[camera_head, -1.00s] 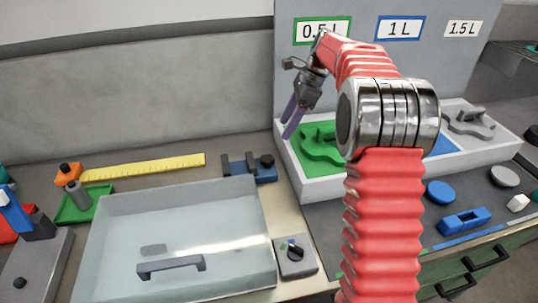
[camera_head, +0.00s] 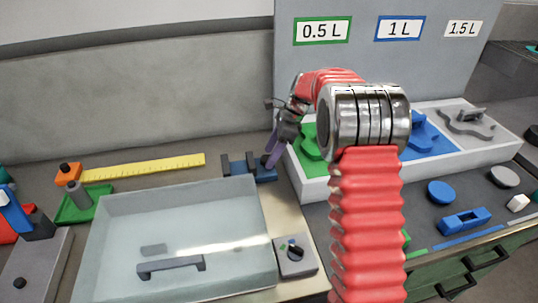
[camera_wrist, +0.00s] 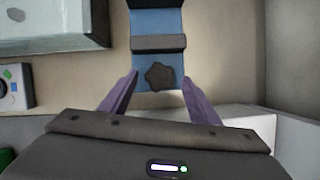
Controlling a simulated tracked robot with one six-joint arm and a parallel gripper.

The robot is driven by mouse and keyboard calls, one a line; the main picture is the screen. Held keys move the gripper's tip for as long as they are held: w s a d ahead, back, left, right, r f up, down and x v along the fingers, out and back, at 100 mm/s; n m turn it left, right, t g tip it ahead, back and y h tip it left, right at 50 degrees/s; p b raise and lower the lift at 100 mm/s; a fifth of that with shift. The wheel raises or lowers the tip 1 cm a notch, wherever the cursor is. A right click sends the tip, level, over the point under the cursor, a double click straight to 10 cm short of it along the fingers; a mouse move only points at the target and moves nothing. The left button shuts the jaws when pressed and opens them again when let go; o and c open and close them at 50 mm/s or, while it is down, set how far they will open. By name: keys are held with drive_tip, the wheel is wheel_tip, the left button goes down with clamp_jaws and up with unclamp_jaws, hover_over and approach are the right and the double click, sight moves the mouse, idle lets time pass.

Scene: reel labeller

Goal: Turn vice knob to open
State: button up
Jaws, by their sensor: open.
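The vice (camera_head: 240,166) is a small blue block with dark jaws, standing behind the clear-lidded box. Its dark knob is at its right end, largely behind my gripper in the head view. In the wrist view the blue vice body (camera_wrist: 158,22) runs up from the knob (camera_wrist: 160,76), which is dark and lobed. My gripper (camera_head: 271,163) has purple fingers pointing down at the knob end. In the wrist view my gripper (camera_wrist: 160,92) is open, with one finger on each side of the knob and a gap to both.
The clear-lidded box (camera_head: 110,215) with a dark handle stands in front of the vice. A white sectioned tray (camera_head: 318,188) is close on the right. A yellow ruler (camera_head: 150,166) lies to the left. A control box with a dial (camera_head: 296,258) is nearer.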

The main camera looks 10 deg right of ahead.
drive_tip(key=shift+a+f, duration=0.15)
drive_tip(key=shift+f, duration=0.3)
drive_tip(key=shift+c, duration=0.2)
